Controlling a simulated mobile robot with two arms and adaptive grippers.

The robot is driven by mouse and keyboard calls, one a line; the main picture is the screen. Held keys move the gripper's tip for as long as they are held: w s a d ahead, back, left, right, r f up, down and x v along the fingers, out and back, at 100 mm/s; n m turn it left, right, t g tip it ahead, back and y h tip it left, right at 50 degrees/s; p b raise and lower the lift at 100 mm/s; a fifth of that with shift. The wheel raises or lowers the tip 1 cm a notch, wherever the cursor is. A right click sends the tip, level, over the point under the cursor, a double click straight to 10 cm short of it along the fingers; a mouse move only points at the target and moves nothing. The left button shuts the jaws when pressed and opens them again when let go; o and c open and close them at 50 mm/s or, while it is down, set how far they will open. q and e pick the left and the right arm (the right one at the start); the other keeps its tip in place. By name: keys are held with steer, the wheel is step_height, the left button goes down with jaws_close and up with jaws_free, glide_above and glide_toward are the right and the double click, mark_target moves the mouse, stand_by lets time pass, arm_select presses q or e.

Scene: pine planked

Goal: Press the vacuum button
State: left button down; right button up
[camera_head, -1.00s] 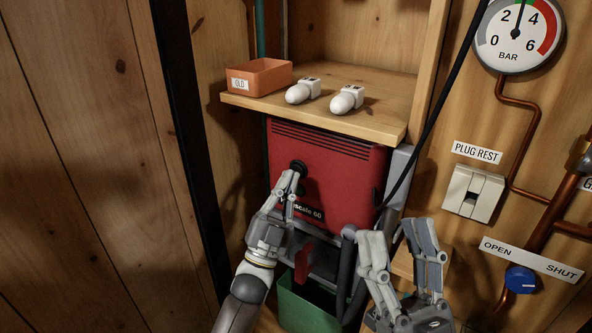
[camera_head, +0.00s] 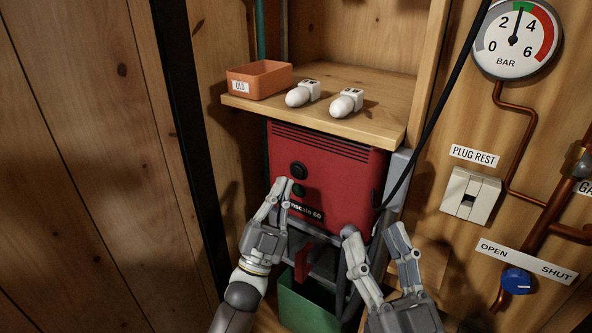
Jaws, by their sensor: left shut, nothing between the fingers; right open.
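A red machine (camera_head: 345,185) with a dark label ending in "nscale 60" sits under the wooden shelf. Its front has a round black knob (camera_head: 298,170) and, just below, a small green button (camera_head: 299,191). No readable word "vacuum" shows. My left gripper (camera_head: 284,182) is shut and empty, its fingertips in front of the machine just left of the green button. Whether it touches the machine I cannot tell. My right gripper (camera_head: 373,230) is open and empty, in front of the machine's lower right corner.
The shelf (camera_head: 350,117) holds an orange tray (camera_head: 262,82) marked OLD and two white bulb-shaped parts (camera_head: 302,94). A green bin (camera_head: 305,306) stands below. On the right wall are a gauge (camera_head: 516,40), a plug rest (camera_head: 470,196) and a blue knob (camera_head: 517,281).

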arm_select(q)
steer(key=shift+s+a+p, duration=0.45)
steer(key=shift+s, duration=0.15)
steer(key=shift+s+a+p, duration=0.4)
steer(key=shift+s, duration=0.2)
arm_select(e)
step_height(320, 180, down, 8)
steer(key=w+g+h, duration=0.1)
steer(key=w+g, duration=0.1)
steer(key=g, duration=0.3)
steer(key=shift+d+r+h, duration=0.15)
steer(key=shift+d+h, duration=0.1)
steer(key=shift+h, duration=0.05)
